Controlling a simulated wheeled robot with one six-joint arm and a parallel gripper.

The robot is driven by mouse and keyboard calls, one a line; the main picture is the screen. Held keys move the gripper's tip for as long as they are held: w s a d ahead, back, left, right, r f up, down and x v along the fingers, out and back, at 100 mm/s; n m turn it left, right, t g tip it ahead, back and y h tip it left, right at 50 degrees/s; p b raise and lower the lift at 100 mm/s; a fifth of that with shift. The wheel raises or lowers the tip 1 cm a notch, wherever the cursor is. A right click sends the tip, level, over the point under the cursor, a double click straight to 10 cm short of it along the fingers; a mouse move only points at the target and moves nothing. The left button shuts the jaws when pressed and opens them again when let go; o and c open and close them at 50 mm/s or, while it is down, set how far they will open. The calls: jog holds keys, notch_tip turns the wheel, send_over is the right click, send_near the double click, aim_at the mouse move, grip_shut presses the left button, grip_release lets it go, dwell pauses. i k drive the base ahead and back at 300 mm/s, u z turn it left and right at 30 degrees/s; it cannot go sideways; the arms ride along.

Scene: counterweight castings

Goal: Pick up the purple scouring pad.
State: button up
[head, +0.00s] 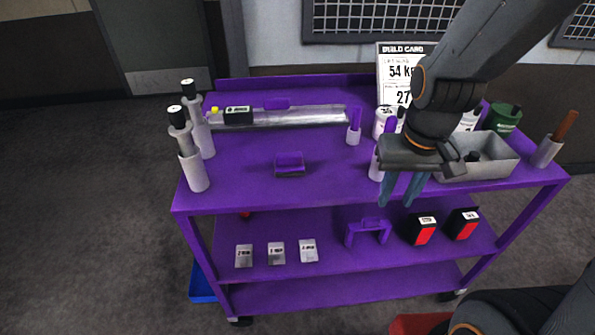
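A small purple block with a darker front side (289,162), which looks like the scouring pad, lies flat on the top shelf of the purple cart (240,190), left of its middle. Nothing touches it. My gripper (402,195) hangs over the right part of the top shelf, well to the right of the pad, with its teal fingers pointing down and apart. Nothing shows between the fingers. The gripper partly hides white and purple bottles behind it.
Tall white cylinders (193,172) stand at the left edge. A metal channel (300,117) lies behind the pad. A grey tray (490,168), a green can (503,119) and a build card (396,85) are at right. The shelf around the pad is clear.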

aim_at(285, 164)
jog(key=u, duration=0.6)
jog(key=k, duration=0.6)
jog(key=u, duration=1.15)
jog(key=i, duration=0.95)
jog(key=z, duration=2.05)
